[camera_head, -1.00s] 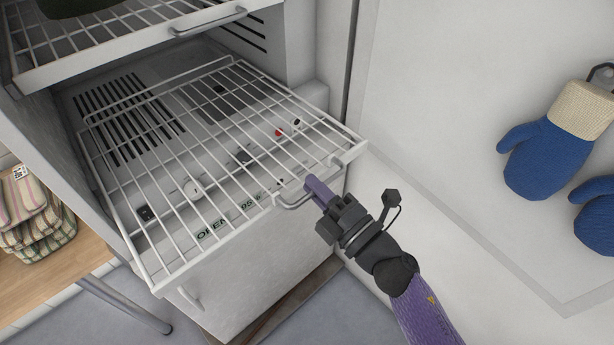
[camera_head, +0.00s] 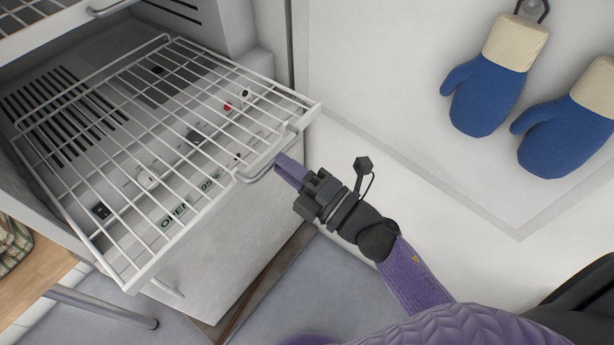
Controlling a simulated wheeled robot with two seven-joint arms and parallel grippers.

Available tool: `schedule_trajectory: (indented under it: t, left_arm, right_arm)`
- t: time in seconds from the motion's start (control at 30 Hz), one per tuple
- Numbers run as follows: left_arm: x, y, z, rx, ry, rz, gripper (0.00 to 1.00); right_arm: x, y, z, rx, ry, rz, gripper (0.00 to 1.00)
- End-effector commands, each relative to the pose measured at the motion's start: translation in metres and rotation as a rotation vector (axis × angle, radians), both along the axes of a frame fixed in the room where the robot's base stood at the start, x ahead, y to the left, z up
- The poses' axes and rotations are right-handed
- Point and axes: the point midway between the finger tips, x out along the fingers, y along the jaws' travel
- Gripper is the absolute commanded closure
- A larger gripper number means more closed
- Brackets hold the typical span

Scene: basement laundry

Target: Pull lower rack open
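The lower rack (camera_head: 147,247) is a white wire shelf. It sticks well out of the open white cabinet, over the cabinet's lower front. Its looped wire handle (camera_head: 252,179) is on the front edge, towards the right. My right gripper (camera_head: 283,163) comes in from the lower right, with its purple fingertips at the middle of the handle. The fingers overlap the handle in this view. I cannot tell whether they are closed on the bar or just beside it. My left gripper is not in view.
An upper rack (camera_head: 52,32) shows at the top left. Blue oven mitts (camera_head: 487,92) hang on the white wall at the right. A wooden bench (camera_head: 38,275) with a metal leg stands at the lower left. Floor shows below the cabinet.

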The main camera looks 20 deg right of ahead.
Motion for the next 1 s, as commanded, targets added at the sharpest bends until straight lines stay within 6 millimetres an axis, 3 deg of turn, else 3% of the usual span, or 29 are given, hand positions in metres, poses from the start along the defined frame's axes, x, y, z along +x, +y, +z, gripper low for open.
schedule_trajectory:
  t: [0.2, 0.33, 0.83, 0.87, 0.93, 0.97, 1.0]
  left_arm:
    - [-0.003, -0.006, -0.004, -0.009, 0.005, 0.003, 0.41]
    - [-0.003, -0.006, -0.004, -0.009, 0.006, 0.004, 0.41]
    - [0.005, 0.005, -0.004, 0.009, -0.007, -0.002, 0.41]
    - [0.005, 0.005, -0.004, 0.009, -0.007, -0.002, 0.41]
    - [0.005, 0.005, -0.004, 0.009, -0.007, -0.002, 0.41]
    - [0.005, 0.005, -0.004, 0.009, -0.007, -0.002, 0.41]
    - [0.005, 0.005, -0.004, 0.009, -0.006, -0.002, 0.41]
  right_arm:
    - [-0.04, -0.027, -0.011, -0.002, 0.005, -0.002, 0.75]
    - [-0.056, -0.037, -0.014, -0.001, 0.003, -0.002, 0.75]
    - [-0.06, -0.041, -0.015, 0.002, 0.006, -0.003, 0.75]
    - [-0.059, -0.042, -0.02, 0.014, 0.025, -0.011, 0.75]
    - [-0.055, -0.051, -0.047, 0.08, 0.14, -0.063, 0.75]
    - [-0.054, -0.056, -0.068, 0.126, 0.223, -0.102, 0.75]
    - [-0.055, -0.065, -0.102, 0.199, 0.359, -0.169, 0.75]
